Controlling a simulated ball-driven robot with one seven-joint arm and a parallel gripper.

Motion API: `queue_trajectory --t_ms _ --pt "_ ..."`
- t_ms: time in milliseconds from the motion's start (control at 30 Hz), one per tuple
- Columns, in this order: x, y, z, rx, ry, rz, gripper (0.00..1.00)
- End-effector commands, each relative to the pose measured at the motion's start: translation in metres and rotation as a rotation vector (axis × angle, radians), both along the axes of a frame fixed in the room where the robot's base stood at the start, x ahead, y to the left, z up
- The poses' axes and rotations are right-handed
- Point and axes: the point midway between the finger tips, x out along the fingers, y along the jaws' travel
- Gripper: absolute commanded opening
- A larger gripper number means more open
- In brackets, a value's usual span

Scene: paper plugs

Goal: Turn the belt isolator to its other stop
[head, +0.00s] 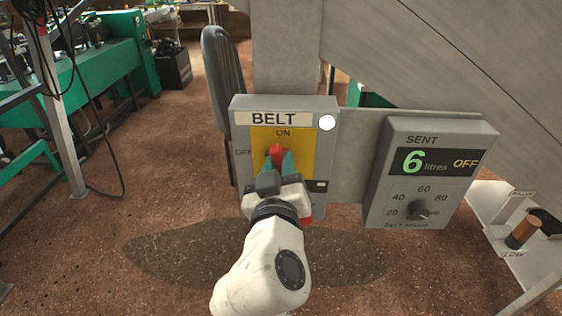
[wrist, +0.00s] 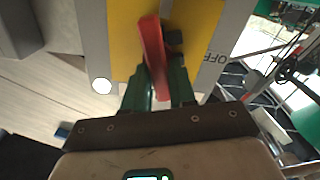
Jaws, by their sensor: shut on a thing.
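The belt isolator (head: 236,125) is a grey box labelled BELT with a yellow plate, ON at the top and OFF at the left. Its red handle (head: 277,152) stands close to upright on the plate, near the ON mark; its exact angle is partly hidden. My gripper (head: 282,163), with green fingers, is shut on the handle from the front. In the wrist view the red handle (wrist: 152,45) runs slightly tilted down between the green fingers (wrist: 160,85), and the OFF mark is to its right. My wrist hides the lower part of the box.
A white round lamp (head: 327,122) is on the box's upper right. To the right is a grey SENT panel (head: 390,160) showing 6 litres and OFF, with a dial (head: 418,210). A chair (head: 222,80) stands behind. A white stand (head: 510,240) is at far right.

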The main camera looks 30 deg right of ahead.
Motion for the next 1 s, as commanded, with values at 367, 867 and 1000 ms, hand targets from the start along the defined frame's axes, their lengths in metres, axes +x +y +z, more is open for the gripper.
queue_trajectory --t_ms 367,867,1000 --pt "0.0026 0.0036 -0.0002 -0.292 0.214 0.001 0.00" --pt "0.0048 0.0072 -0.0049 -0.674 0.491 0.003 0.00" --pt "0.0051 0.0078 -0.0069 -0.770 0.561 0.003 0.00"
